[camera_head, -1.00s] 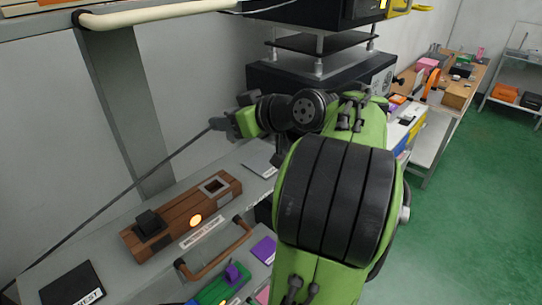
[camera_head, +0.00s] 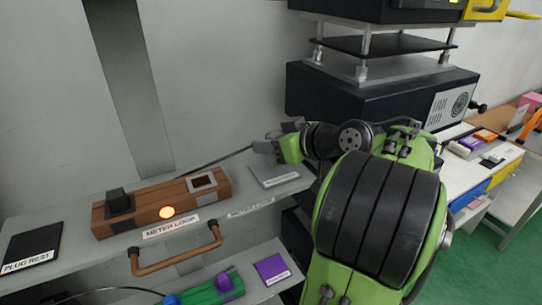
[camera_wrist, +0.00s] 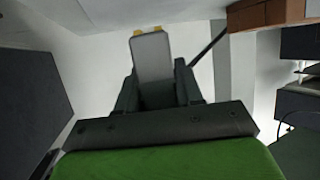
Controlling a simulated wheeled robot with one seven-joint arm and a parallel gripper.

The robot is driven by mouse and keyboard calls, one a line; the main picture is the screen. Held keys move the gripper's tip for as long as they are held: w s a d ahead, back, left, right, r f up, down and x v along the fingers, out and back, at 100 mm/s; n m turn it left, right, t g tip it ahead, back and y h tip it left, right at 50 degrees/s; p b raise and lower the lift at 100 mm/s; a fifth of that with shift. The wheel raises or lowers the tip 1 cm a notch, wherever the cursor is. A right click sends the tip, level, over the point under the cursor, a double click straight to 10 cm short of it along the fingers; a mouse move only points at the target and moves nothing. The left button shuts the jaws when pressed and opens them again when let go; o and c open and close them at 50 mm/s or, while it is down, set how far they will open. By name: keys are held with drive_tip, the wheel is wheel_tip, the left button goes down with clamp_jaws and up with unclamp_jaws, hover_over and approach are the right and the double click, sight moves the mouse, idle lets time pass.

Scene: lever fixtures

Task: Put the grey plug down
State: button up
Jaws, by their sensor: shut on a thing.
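The grey plug (camera_wrist: 150,55), with yellow prongs at its tip, is between my gripper's jaws in the wrist view. My gripper (camera_wrist: 158,85) is shut on it. In the head view my gripper (camera_head: 280,148) holds the plug (camera_head: 265,147) in front of the wall, near a grey pad at the shelf's right end. A dark cable (camera_head: 213,163) runs from the plug leftward and goes out of sight behind the wooden block. The black pad labelled PLUG REST (camera_head: 32,247) lies bare at the shelf's left end.
The wooden block (camera_head: 150,204) has a black knob, a lit orange lamp and a framed square socket. A copper-coloured handle (camera_head: 180,262) juts out in front. The grey pad (camera_head: 274,175) is bare. A dark stacked machine (camera_head: 380,100) stands right of the shelf.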

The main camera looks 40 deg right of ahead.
drive_tip(key=shift+w+a+f, duration=0.1)
drive_tip(key=shift+a+f, duration=0.05)
drive_tip(key=shift+f, duration=0.6)
drive_tip(key=shift+f, duration=0.15)
drive_tip(key=o, duration=1)
